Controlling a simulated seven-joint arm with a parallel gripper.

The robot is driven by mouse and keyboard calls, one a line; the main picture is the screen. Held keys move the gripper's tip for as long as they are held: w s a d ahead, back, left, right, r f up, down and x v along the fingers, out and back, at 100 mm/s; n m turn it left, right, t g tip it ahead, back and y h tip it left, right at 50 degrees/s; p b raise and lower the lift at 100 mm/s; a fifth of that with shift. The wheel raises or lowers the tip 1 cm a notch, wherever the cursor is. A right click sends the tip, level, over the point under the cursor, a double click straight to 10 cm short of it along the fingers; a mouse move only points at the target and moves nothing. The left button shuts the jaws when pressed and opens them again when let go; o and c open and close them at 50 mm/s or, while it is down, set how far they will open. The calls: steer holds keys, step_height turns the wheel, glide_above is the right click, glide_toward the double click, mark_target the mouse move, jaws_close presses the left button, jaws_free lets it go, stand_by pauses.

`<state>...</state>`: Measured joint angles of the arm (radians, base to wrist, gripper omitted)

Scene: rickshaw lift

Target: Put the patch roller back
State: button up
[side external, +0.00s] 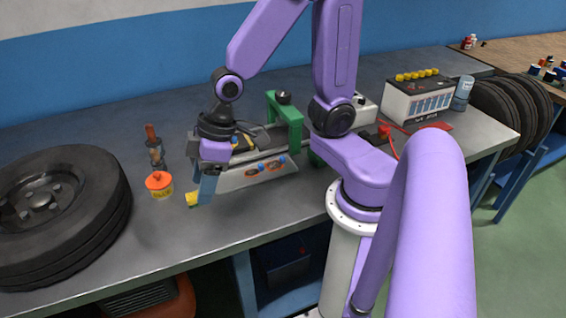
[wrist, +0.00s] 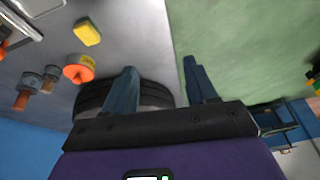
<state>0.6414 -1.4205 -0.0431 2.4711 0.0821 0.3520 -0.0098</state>
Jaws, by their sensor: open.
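I cannot say for sure which thing is the patch roller. A brown-handled tool (side external: 153,138) stands on the bench beyond the orange-lidded jar, with a dark grey cylindrical part below the handle; it may be the roller. In the wrist view two grey cylinders with brown ends show at the left, the nearer-to-edge one (wrist: 30,80) and another beside it (wrist: 52,73). My gripper (side external: 207,190) is open, pointing down near the bench's front edge, right of the jar. In the wrist view its two fingers (wrist: 160,68) are apart with nothing between them.
The orange-lidded jar (side external: 159,184) and a yellow block (side external: 193,199) sit near my gripper. A large tyre (side external: 100,195) lies at the left. A battery (side external: 418,98) stands at the right.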

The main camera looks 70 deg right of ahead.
steer(key=s+d+r+n+g+h, duration=0.1)
steer(key=s+d+n, duration=0.1)
steer(key=s, duration=0.5)
steer(key=s+d+r+n+g+h, duration=0.1)
steer(key=s+d+r+n, duration=0.1)
steer(key=s+d, duration=0.2)
steer(key=s, duration=0.3)
steer(key=shift+d+g+h, duration=0.3)
steer(key=shift+d+h, duration=0.1)
